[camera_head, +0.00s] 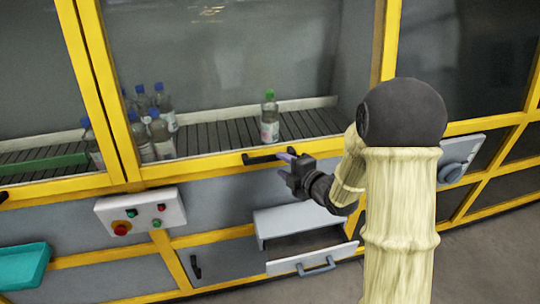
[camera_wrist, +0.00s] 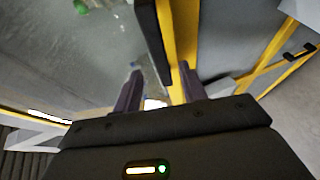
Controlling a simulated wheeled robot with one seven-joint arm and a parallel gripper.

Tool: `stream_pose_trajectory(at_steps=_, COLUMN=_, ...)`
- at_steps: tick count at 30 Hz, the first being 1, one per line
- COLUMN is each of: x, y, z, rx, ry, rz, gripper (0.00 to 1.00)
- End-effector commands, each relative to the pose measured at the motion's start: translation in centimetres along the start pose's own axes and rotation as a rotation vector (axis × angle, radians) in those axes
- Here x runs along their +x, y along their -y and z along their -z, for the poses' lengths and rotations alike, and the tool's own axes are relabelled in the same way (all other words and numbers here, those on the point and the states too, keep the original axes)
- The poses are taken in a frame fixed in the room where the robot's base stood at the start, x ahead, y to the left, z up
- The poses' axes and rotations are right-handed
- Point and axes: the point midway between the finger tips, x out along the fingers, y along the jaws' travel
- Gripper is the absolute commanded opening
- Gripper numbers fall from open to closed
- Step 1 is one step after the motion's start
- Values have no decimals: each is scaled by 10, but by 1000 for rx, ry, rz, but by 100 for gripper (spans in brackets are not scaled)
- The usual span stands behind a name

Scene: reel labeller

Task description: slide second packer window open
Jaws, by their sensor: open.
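The packer window (camera_head: 225,60) is a large clear pane in a yellow frame, in the middle of the head view. A black bar handle (camera_head: 262,158) sits on its lower yellow rail. The handle also shows in the wrist view (camera_wrist: 151,40), running along the yellow rail (camera_wrist: 181,35). My gripper (camera_head: 283,166) is just below the right end of the handle. In the wrist view my gripper (camera_wrist: 160,85) has its two fingers apart, with the handle's near end reaching toward the gap between them. I cannot tell whether they touch it.
Behind the window, several bottles (camera_head: 158,125) stand at left on a roller conveyor (camera_head: 220,137), and a green-capped bottle (camera_head: 270,118) stands alone. Below are a button box (camera_head: 140,212), an open drawer (camera_head: 312,260) and a teal tray (camera_head: 22,266). A grey box (camera_head: 460,158) is at right.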

Motion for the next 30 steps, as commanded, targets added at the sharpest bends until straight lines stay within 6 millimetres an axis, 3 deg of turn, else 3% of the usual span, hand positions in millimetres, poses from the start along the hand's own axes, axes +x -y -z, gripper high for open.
stream_pose_trajectory(at_steps=10, x=57, y=-1, z=0, rx=1, ry=-1, rz=1, gripper=42)
stream_pose_trajectory(at_steps=15, x=68, y=0, z=0, rx=1, ry=0, rz=0, gripper=42)
stream_pose_trajectory(at_steps=22, x=68, y=0, z=0, rx=1, ry=0, rz=0, gripper=42)
stream_pose_trajectory(at_steps=23, x=68, y=0, z=0, rx=1, ry=0, rz=0, gripper=40)
stream_pose_trajectory(at_steps=29, x=68, y=0, z=0, rx=1, ry=0, rz=0, gripper=1)
stream_pose_trajectory(at_steps=30, x=68, y=0, z=0, rx=1, ry=0, rz=1, gripper=0)
